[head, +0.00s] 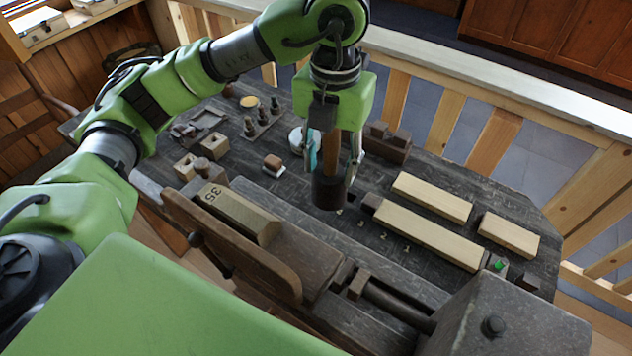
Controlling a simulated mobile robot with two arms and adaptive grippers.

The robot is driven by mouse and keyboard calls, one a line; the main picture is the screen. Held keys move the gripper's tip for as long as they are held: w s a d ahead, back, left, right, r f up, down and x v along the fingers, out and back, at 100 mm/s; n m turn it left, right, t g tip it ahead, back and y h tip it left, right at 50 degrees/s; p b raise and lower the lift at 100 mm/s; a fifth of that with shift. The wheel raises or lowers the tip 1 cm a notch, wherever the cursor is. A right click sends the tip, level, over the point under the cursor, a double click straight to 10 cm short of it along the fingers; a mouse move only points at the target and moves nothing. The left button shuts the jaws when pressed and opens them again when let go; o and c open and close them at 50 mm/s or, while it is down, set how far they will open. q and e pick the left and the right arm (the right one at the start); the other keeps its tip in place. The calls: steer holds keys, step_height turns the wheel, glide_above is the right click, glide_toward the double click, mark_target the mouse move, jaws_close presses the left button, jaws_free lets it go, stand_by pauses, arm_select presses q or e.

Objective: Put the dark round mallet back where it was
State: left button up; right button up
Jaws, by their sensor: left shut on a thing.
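The dark round mallet (329,190) hangs upright from my left gripper (332,160), its dark cylindrical head down and its brown handle (331,148) up between the fingers. The fingers are shut on it, one on each side. The head is above the dark bench top (285,206), near the painted numbers; I cannot tell whether it touches the top. The arm and gripper hide part of the bench behind the mallet. My right gripper is not in view.
Pale wooden blanks (428,236) lie to the right of the mallet. A dark block rack (388,146) stands behind it. A small brown-and-white block (273,165) sits to its left.

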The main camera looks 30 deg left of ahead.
arm_select(q)
steer(key=shift+f, duration=0.75)
steer(key=shift+w+a+f, duration=0.1)
steer(key=shift+w+f, duration=0.15)
steer(key=shift+w, duration=0.05)
steer(key=w+a+f+p, duration=0.3)
steer(key=w+a+f, duration=0.6)
steer(key=f, duration=0.3)
steer(key=shift+w+a+f, duration=0.35)
steer(key=shift+a+f, duration=0.05)
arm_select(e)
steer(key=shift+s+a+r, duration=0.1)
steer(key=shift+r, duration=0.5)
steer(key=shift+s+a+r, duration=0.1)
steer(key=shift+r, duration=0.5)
arm_select(q)
steer(key=shift+f, duration=0.2)
steer(key=o, duration=1.5)
steer(key=shift+c, duration=0.2)
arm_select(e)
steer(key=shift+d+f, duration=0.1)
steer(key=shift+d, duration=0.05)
